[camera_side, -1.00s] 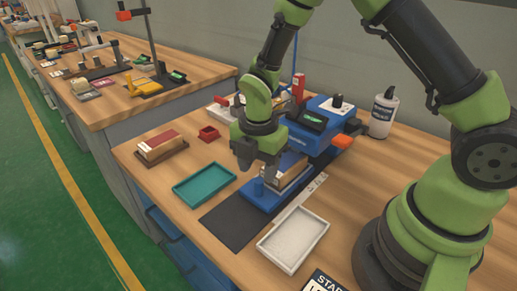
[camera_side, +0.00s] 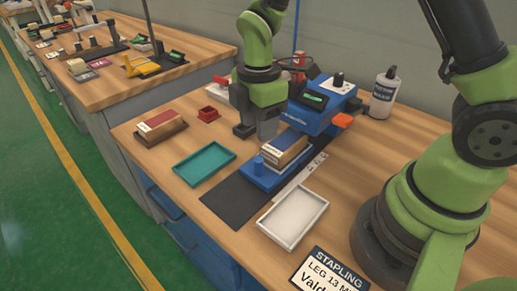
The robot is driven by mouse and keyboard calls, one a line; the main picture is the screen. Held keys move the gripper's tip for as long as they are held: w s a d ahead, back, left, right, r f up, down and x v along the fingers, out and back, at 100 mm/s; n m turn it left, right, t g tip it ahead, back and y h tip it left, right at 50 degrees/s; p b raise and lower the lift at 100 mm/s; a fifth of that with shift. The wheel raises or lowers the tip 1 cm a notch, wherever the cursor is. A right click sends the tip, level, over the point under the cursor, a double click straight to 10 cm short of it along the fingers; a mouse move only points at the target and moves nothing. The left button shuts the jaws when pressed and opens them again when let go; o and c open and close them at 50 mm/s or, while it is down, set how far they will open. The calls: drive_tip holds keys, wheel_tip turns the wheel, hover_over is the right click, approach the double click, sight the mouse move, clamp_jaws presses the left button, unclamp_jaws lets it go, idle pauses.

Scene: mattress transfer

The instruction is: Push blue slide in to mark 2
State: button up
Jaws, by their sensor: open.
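The blue slide (camera_side: 262,178) lies on a dark mat in front of the blue stapling machine (camera_side: 318,108). A round blue knob (camera_side: 258,163) stands at its near end. A tan and dark-blue block (camera_side: 286,150) rests on the slide. A pale marked strip (camera_side: 300,181) runs along the slide's right side; its marks are too small to read. My gripper (camera_side: 256,134) points down above and behind the knob, to the left of the block. It is open with nothing between its fingers. I cannot tell whether it touches the block.
A teal tray (camera_side: 204,164) lies left of the mat and a white tray (camera_side: 293,218) to its right. A red-topped box (camera_side: 159,126) and small red cup (camera_side: 208,114) stand at the left. A bottle (camera_side: 383,95) and a sign (camera_side: 330,274) are on the right.

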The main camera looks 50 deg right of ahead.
sight(259, 159)
drive_tip(key=m, duration=0.9)
drive_tip(key=shift+m, duration=0.4)
drive_tip(key=m, duration=0.5)
drive_tip(key=shift+m, duration=0.4)
drive_tip(key=m, duration=0.8)
drive_tip(key=shift+m, duration=0.4)
drive_tip(key=m, duration=0.6)
drive_tip(key=shift+f, duration=0.1)
wheel_tip(259, 159, down, 10)
drive_tip(key=shift+r, duration=0.1)
